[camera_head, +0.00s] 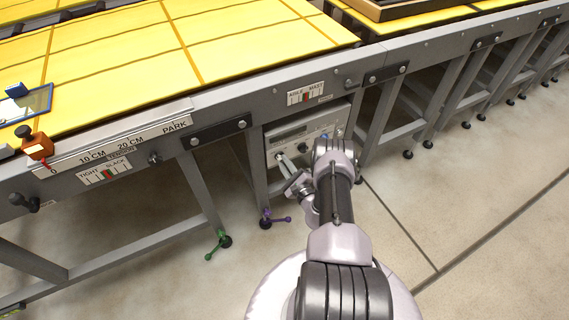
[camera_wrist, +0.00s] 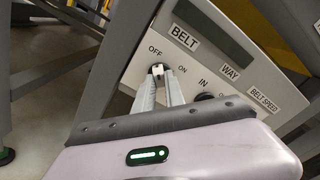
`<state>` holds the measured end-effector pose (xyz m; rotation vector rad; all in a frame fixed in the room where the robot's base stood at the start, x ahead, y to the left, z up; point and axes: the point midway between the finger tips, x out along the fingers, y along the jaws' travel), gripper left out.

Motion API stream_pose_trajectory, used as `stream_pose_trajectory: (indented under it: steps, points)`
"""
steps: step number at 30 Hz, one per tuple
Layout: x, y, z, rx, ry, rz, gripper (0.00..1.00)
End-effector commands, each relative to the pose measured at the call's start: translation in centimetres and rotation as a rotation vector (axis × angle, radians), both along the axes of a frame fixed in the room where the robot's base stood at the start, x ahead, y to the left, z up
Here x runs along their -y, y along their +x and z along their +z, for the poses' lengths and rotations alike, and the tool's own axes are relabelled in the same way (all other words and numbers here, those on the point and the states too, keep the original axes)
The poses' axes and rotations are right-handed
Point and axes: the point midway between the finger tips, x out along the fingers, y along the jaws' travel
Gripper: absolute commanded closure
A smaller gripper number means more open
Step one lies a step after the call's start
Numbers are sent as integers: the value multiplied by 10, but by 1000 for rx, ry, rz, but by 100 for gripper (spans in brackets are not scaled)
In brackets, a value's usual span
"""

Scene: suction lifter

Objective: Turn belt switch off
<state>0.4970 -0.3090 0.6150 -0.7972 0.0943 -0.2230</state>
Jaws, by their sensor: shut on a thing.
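The control panel (camera_wrist: 138,66) in the wrist view carries a BELT label, with OFF at the left and ON at the right below it. The belt switch (camera_wrist: 157,67) is a small light knob with a dark part, just below and between those two words. My gripper (camera_wrist: 158,74) is shut on the switch, its two fingers reaching up to it from below. The fingertips cover part of the knob, so I cannot tell which word it points to. In the head view my gripper (camera_head: 283,159) is at the lower left of the panel (camera_head: 316,127), and the switch is hidden.
To the right on the panel are a dark knob (camera_wrist: 205,97) under IN and labels WAY and BELT SPEED. A dark display (camera_wrist: 212,33) is above. Grey frame legs stand on both sides of the panel. A yellow-topped table (camera_head: 200,50) is above it. Open floor lies right of my arm.

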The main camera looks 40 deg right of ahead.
Motion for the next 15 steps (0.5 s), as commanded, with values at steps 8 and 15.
stream_pose_trajectory:
  steps: [8, 15]
  points:
    - [0, -1, -1, -2, 0, 1, 76]
    - [0, 0, 0, -1, 0, 0, 64]
